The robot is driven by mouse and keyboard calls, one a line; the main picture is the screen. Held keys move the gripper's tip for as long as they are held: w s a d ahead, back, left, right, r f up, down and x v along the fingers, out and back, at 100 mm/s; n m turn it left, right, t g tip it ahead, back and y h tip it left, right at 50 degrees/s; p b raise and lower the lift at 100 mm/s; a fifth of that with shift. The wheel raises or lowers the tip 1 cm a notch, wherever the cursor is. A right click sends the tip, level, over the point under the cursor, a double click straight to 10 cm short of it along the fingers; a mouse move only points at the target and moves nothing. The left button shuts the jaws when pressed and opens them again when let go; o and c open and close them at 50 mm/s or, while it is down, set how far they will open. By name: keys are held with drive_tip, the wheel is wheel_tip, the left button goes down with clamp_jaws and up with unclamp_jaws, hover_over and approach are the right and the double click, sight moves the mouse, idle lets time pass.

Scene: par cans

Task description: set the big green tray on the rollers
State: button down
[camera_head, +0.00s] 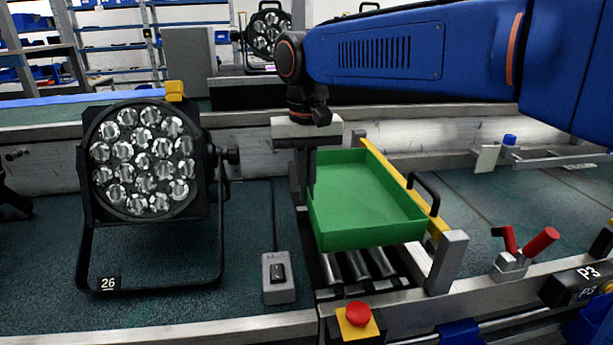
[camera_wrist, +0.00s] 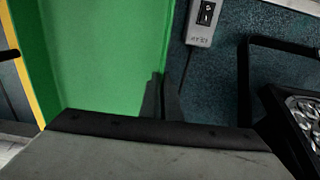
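The big green tray (camera_head: 368,195) is a shallow, open, empty box, roughly level over the rollers (camera_head: 358,264). The rollers' front ends show below its near wall; I cannot tell whether it touches them or hangs just above. My gripper (camera_head: 308,188) points down at the tray's left wall, with its fingers close together on either side of that wall, shut on it. In the wrist view, the fingertips (camera_wrist: 163,100) meet the edge of the green tray (camera_wrist: 100,60). The lower fingers are partly hidden.
A yellow rail (camera_head: 388,170) and black handle (camera_head: 424,194) stand along the tray's right side. A par can (camera_head: 146,160) stands at left. A grey switch box (camera_head: 278,278) and a red button (camera_head: 358,313) are at front. Red-handled clamps (camera_head: 525,248) are at right.

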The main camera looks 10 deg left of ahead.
wheel_tip(320, 180, down, 10)
drive_tip(key=shift+r, duration=0.25)
idle(0.7)
drive_tip(key=c, duration=1.9)
unclamp_jaws()
